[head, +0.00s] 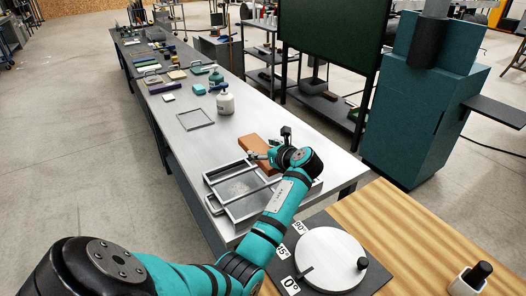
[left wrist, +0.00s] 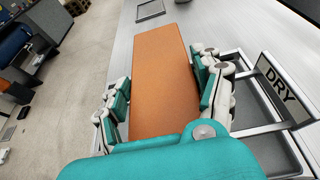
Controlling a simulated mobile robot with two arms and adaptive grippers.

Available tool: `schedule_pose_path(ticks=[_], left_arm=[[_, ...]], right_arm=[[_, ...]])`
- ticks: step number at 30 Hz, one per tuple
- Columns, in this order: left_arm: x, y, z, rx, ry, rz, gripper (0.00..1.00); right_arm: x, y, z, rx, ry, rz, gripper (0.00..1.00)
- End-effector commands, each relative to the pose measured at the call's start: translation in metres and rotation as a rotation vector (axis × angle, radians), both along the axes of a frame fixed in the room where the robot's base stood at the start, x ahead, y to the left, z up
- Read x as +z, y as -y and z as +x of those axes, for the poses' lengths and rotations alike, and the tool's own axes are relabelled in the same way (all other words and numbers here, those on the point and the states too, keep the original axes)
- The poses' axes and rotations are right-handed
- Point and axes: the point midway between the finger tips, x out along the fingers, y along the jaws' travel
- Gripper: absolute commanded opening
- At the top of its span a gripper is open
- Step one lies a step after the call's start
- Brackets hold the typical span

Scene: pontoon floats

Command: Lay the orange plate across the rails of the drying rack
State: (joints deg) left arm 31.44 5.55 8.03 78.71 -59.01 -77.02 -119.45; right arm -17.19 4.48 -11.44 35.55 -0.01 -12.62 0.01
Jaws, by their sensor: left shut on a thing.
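The orange plate (head: 251,144) is a flat rectangular slab, held between the fingers of my left gripper (head: 266,157). In the left wrist view the plate (left wrist: 166,85) runs lengthwise away from the palm, with the left gripper's fingers (left wrist: 163,95) on both long sides. The drying rack (head: 212,204) is a grey metal frame with rails, on the near end of the steel bench. The plate is at the rack's far edge; I cannot tell whether it touches the rails. My arm hides part of the rack. A "DRY" sign (left wrist: 283,90) stands at the rack. My right gripper is out of view.
The steel bench (head: 230,130) has free room beyond the plate. A wooden table with a round dial (head: 330,255) is in front. A dark green board (head: 335,38) rises behind the bench.

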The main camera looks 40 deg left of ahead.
Motion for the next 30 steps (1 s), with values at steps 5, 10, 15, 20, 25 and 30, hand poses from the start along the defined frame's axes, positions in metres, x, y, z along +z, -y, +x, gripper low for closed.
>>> schedule_pose_path(ticks=[5, 10, 15, 20, 25, 30], left_arm=[[-0.02, 0.0, 0.0, 0.0, 0.001, 0.0, 0.34], [-0.033, 0.0, 0.0, 0.001, 0.002, 0.0, 0.34], [-0.045, 0.0, 0.0, -0.002, -0.004, 0.001, 0.34], [-0.06, 0.0, 0.0, 0.0, -0.001, 0.001, 0.34], [-0.066, 0.0, 0.0, 0.0, -0.001, 0.0, 0.34], [-0.066, 0.0, 0.0, 0.0, 0.0, 0.001, 0.34]], right_arm=[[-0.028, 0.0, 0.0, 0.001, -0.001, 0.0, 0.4], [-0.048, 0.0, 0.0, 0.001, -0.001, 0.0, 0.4], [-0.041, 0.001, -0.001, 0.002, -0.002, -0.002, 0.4], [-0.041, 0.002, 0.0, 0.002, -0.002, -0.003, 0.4], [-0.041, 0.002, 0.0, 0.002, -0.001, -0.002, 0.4], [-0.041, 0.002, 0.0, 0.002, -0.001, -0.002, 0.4]])
